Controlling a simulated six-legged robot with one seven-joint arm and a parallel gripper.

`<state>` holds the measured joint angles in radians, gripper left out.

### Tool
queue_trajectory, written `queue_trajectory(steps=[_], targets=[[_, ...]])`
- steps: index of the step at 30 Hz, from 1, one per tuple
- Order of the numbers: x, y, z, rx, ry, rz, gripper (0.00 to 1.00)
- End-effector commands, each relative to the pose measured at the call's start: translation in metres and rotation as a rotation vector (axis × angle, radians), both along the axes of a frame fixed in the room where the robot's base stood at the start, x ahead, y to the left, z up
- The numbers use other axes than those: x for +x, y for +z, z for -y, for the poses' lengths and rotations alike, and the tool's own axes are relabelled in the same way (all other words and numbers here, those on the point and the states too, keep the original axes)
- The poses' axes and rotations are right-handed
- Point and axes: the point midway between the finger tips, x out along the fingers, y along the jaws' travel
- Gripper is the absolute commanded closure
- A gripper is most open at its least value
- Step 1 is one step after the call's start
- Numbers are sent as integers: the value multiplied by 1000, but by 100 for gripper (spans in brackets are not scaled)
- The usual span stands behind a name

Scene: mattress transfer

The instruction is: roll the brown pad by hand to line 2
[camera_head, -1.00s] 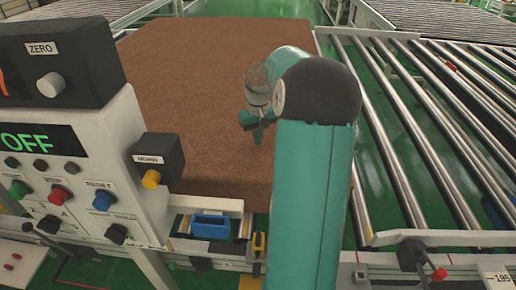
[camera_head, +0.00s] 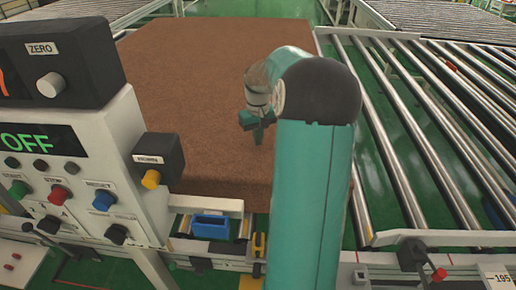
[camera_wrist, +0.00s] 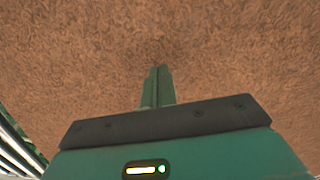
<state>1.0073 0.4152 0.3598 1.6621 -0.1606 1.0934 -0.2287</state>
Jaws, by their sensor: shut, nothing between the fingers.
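The brown pad (camera_head: 190,85) is a large, flat, thick slab in the middle of the head view, left of the bare metal rollers. It fills most of the wrist view (camera_wrist: 240,60). My gripper (camera_head: 258,139) points down over the right part of the pad, with its fingers together and nothing between them. In the wrist view its shut fingertips (camera_wrist: 158,72) are seen against the brown surface. I cannot tell whether the tips touch the pad. My arm hides part of the pad's near right corner.
A roller conveyor (camera_head: 415,140) with bare metal rollers lies right of the pad. A control panel (camera_head: 75,160) with knobs, buttons and an OFF display stands at the near left. A blue bin (camera_head: 210,226) sits by the pad's near edge. More conveyors (camera_head: 440,18) stand behind at right.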

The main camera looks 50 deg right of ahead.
Motion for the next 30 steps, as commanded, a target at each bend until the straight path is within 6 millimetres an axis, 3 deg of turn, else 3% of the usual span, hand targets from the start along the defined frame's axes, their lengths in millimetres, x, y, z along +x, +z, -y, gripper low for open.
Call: queue_trajectory(steps=[30], targets=[[0, -18, 0, 1, 0, -1, 100]])
